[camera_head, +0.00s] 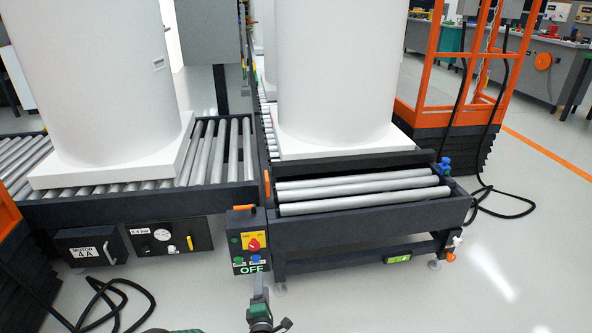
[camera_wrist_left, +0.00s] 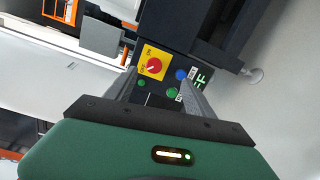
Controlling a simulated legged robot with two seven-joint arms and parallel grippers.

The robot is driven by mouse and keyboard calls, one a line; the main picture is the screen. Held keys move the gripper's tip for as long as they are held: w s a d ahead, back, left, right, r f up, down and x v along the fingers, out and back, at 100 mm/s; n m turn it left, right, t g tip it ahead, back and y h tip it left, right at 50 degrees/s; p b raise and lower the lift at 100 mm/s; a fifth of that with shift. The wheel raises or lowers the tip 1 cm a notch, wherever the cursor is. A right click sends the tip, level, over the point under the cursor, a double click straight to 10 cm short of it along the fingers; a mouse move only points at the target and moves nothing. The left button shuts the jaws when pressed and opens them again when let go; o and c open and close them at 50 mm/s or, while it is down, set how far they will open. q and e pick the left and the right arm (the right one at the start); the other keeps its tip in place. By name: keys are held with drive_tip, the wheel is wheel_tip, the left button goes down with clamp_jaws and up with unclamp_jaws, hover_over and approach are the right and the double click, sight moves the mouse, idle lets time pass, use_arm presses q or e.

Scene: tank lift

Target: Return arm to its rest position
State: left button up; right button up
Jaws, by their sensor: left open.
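My left gripper (camera_head: 261,292) is at the bottom middle of the head view, just below and in front of a dark control box (camera_head: 238,258). The box carries a red knob on a yellow plate, green and blue buttons and an "OFF" label. In the left wrist view, the two grey fingers of my left gripper (camera_wrist_left: 158,82) are spread with nothing held between them. The red knob (camera_wrist_left: 154,65) and the buttons show beyond and between the fingers. Whether a fingertip touches the box is unclear. My right gripper is not in view.
Two large white tanks (camera_head: 95,75) (camera_head: 338,70) stand on white bases on roller conveyors. The right conveyor's front rollers (camera_head: 360,190) are bare. Black cables (camera_head: 110,290) lie on the floor at lower left and right. An orange frame (camera_head: 425,70) stands behind right. Floor at lower right is clear.

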use_arm(q)
drive_tip(key=d+r+m+g+h, duration=0.2)
drive_tip(key=d+r+m+h, duration=0.35)
drive_tip(key=d+m, duration=0.25)
drive_tip(key=s+r+m+g+h+p, duration=0.1)
drive_tip(key=s+m+g, duration=0.4)
drive_tip(key=s+m, duration=0.2)
drive_tip(key=s+a+r+m+g+y+p, duration=0.15)
drive_tip(key=s+a+r+m+g, duration=0.3)
drive_tip(key=s, duration=0.95)
drive_tip(key=s+a+r+m+g+y+b, duration=0.1)
drive_tip(key=s+a+r+m+g+y, duration=0.15)
drive_tip(key=s+a+r, duration=0.8)
drive_tip(key=w+d+r+p+v, duration=0.1)
drive_tip(key=w+p+v, duration=0.2)
drive_tip(key=p+v, duration=1.3)
drive_tip(key=w+d+p+v, duration=0.2)
drive_tip(key=w+p+v, duration=0.1)
drive_tip(key=p+v, duration=1.3)
drive_tip(key=r+p, duration=0.1)
drive_tip(key=p, duration=0.5)
drive_tip(key=shift+g, duration=0.4)
